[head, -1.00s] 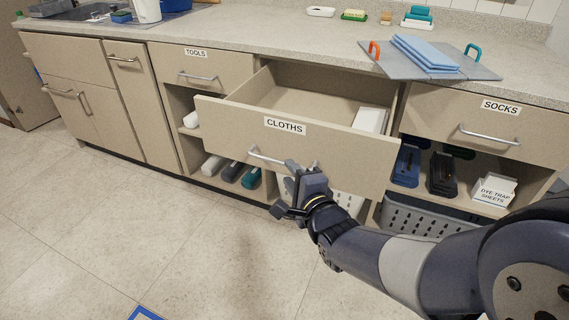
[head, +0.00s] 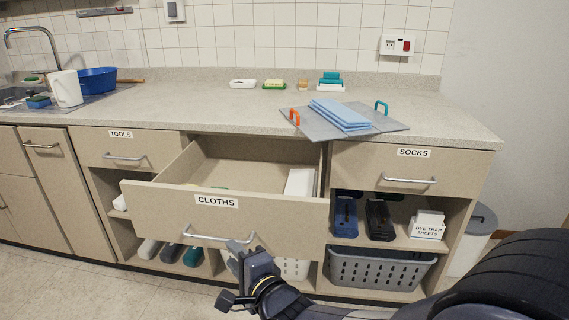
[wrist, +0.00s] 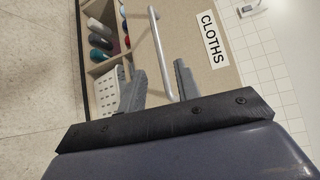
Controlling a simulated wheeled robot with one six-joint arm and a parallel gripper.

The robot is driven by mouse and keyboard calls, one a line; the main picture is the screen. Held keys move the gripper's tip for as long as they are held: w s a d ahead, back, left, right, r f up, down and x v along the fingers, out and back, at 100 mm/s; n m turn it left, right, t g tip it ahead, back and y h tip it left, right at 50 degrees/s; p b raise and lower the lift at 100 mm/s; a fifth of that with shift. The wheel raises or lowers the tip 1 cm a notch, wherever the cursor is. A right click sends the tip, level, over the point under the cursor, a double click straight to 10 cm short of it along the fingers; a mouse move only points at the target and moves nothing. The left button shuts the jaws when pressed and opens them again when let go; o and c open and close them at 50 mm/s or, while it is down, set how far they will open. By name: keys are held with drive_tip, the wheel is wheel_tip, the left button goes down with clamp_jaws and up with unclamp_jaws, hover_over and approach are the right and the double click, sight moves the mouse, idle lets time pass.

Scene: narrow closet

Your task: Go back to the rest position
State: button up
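The CLOTHS drawer (head: 265,217) is pulled out in the head view, with a white box (head: 299,182) inside at the right. My gripper (head: 240,257) is low in front of the drawer, by the right end of its silver handle (head: 205,239). In the wrist view the two fingers of my gripper (wrist: 158,88) stand apart, and the handle (wrist: 160,50) shows in the gap between them. The fingers do not look closed on it. Whether either finger touches the handle I cannot tell.
The counter (head: 215,107) holds a grey board (head: 383,122) with blue cloths (head: 340,114). The TOOLS drawer (head: 118,148) and SOCKS drawer (head: 405,170) are shut. A grey basket (head: 380,270) sits below at the right. Open floor (head: 90,295) lies at the lower left.

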sight(218, 239)
drive_tip(key=b+x, duration=0.1)
drive_tip(key=x, duration=0.7)
drive_tip(key=shift+w+a+f, duration=0.1)
drive_tip(key=shift+w+a, duration=0.1)
drive_tip(key=shift+w, duration=0.2)
drive_tip(key=shift+d, duration=0.1)
